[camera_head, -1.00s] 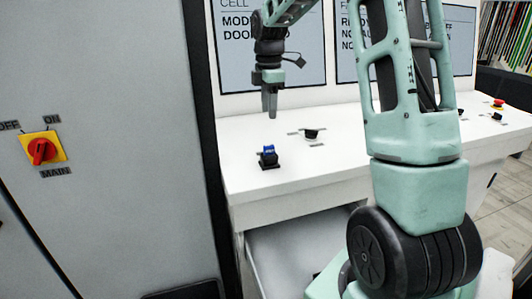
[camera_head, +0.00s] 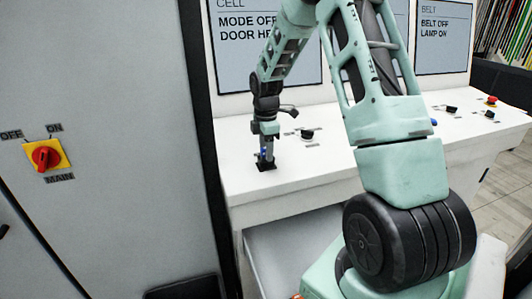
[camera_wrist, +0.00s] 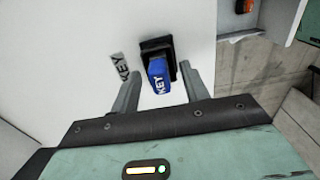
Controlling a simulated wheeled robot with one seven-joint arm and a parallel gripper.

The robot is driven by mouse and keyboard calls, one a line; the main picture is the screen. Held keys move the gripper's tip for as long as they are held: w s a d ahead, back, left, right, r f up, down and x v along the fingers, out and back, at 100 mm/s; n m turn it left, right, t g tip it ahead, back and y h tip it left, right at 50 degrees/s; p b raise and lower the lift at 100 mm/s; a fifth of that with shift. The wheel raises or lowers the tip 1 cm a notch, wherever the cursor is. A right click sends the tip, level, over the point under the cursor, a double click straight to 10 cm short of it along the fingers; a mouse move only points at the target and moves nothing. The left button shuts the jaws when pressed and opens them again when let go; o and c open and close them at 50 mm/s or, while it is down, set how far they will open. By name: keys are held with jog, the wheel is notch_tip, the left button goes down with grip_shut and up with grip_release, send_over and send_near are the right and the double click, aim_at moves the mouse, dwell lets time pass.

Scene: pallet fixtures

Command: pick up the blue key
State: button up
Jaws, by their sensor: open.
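The blue key (camera_wrist: 158,78) stands in a black holder (camera_wrist: 153,47) on the white console top. Its face carries the word KEY in the wrist view. My gripper (camera_wrist: 158,82) is open, with one grey finger on each side of the key; a gap shows between each finger and the key. In the head view my gripper (camera_head: 264,156) points down at the holder, and only a bit of blue shows between its fingers. The key is upright in the holder, and its lower part is hidden.
The white console (camera_head: 330,168) carries a black knob (camera_head: 307,134), and a red button (camera_head: 491,100) at the far right. Screens stand behind it. A grey cabinet with a red and yellow main switch (camera_head: 46,156) is at left. A KEY label (camera_wrist: 120,67) lies beside the holder.

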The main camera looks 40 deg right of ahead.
grip_shut()
